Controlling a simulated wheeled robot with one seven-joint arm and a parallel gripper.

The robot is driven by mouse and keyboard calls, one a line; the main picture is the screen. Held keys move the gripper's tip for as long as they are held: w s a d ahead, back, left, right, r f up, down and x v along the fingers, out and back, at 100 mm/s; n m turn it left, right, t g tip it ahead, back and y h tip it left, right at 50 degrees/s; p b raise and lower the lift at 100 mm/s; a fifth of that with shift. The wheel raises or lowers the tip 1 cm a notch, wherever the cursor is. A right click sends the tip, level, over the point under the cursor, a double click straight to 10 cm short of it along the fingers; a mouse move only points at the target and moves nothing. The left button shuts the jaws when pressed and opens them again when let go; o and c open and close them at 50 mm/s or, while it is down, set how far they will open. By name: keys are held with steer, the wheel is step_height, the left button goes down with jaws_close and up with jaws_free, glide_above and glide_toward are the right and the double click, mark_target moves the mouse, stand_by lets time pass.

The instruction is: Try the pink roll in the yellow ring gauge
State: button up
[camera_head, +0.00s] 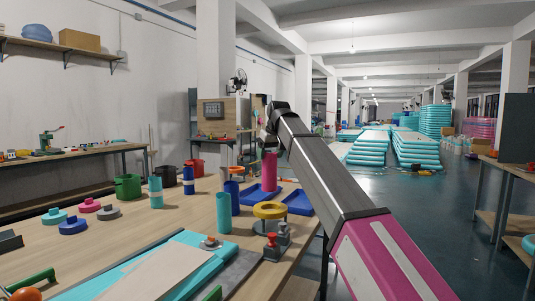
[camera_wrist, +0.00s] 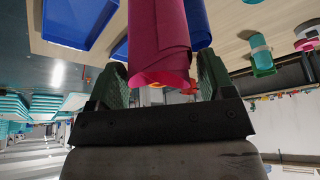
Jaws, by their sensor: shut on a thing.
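The pink roll (camera_head: 269,172) is upright in the head view, and my gripper (camera_head: 270,140) is at its top end. In the wrist view my gripper (camera_wrist: 160,80) is shut on the pink roll (camera_wrist: 158,38), which lies between the two dark green fingers. The yellow ring gauge (camera_head: 270,210) lies flat on a support on the bench, nearer the camera than the roll. The roll is apart from the ring. Whether the roll's lower end touches the blue tray (camera_head: 249,199) behind it cannot be told.
A second blue tray (camera_head: 298,203) is right of the ring. A teal roll (camera_head: 223,213) and a dark blue roll (camera_head: 233,197) stand left of it. A green pot (camera_head: 128,187) is farther left.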

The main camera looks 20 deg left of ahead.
mark_target(271, 167)
steer(key=shift+s+d, duration=0.1)
steer(key=shift+d, duration=0.1)
steer(key=shift+f, duration=7)
stand_by(0.8)
